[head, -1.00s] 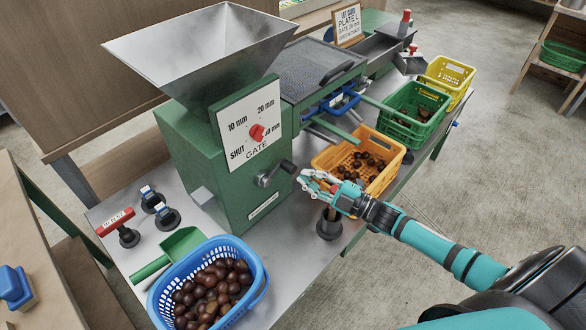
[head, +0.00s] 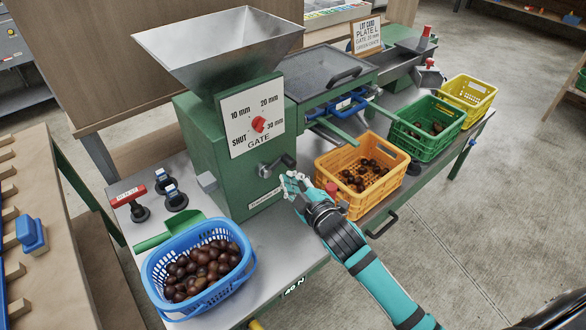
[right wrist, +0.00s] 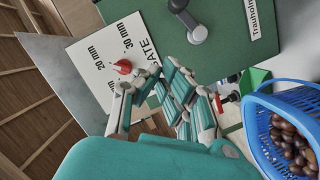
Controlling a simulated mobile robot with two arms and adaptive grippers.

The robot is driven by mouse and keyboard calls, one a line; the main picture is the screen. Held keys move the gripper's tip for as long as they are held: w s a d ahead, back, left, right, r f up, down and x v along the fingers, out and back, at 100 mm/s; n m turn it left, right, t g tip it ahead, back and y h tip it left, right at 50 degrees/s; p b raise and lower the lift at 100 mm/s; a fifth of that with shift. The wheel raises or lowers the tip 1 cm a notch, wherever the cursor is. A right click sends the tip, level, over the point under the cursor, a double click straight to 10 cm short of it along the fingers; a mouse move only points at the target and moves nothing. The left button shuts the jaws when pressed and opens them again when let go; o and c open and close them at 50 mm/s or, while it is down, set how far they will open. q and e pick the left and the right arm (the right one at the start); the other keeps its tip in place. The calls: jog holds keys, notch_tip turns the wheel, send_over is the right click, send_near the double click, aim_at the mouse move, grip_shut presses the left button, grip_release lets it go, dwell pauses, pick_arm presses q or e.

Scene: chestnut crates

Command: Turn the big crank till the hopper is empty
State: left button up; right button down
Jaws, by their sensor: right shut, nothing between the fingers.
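The big crank (head: 267,169) is a dark grey arm with a knob on the front of the green machine body (head: 205,145). It points right and slightly up, and also shows at the top of the right wrist view (right wrist: 189,20). The grey metal hopper (head: 225,55) sits above. Its visible inner walls are bare, but its bottom is hidden. My right gripper (head: 293,184) is shut and empty, a little below the crank's knob and apart from it in the picture. My left gripper is out of view.
A gate dial (head: 240,118) with a red knob is above the crank. A blue basket of chestnuts (head: 252,270) and a green scoop (head: 153,243) stand at the front left. Orange (head: 337,161), green (head: 447,145) and yellow (head: 482,93) crates stand along the right.

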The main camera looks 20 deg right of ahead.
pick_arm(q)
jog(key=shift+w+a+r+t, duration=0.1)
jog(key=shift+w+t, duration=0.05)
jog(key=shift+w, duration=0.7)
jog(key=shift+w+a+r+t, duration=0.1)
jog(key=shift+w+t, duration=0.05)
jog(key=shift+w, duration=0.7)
pick_arm(e)
jog(key=w+d+f, duration=0.1)
jog(key=w+f, duration=0.3)
jog(key=w, duration=0.6)
jog(key=shift+w+d+f, duration=0.2)
jog(key=shift+w+d, duration=0.1)
jog(key=shift+w, duration=0.1)
pick_arm(q)
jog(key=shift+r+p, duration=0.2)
jog(key=shift+p, duration=0.15)
pick_arm(e)
jog(key=shift+w+d+m, duration=0.1)
jog(key=shift+m, duration=0.3)
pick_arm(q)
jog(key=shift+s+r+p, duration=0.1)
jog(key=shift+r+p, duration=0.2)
pick_arm(e)
jog(key=shift+d+f+m+g, duration=0.25)
jog(key=shift+m+g, duration=0.05)
jog(key=shift+m, duration=0.1)
